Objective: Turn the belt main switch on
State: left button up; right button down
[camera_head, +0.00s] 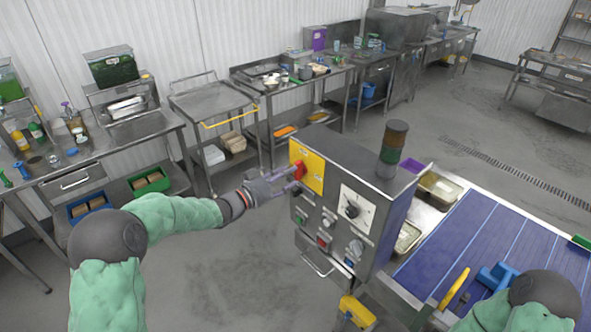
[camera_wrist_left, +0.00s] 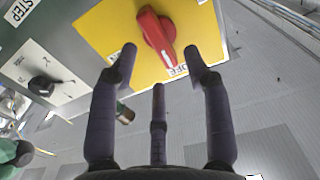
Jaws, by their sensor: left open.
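The belt main switch is a red rotary handle (camera_wrist_left: 156,36) on a yellow plate (camera_wrist_left: 105,30). In the head view the red handle (camera_head: 298,170) sits on the yellow plate (camera_head: 313,172) at the upper left of the grey control box front. My left gripper (camera_head: 291,180) is in front of the plate, its fingers pointing at the handle. My right gripper is out of view.
The control box (camera_head: 350,205) also carries a black knob (camera_head: 351,209) on a white plate and several buttons below. A signal tower (camera_head: 391,148) stands on top. The blue belt (camera_head: 490,245) lies to the right. A steel cart (camera_head: 208,101) stands behind my left arm.

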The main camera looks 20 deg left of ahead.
aim_at(298, 171)
pick_arm(q)
jog(key=shift+x, duration=1.95)
jog(key=shift+c, duration=0.3)
grip_shut()
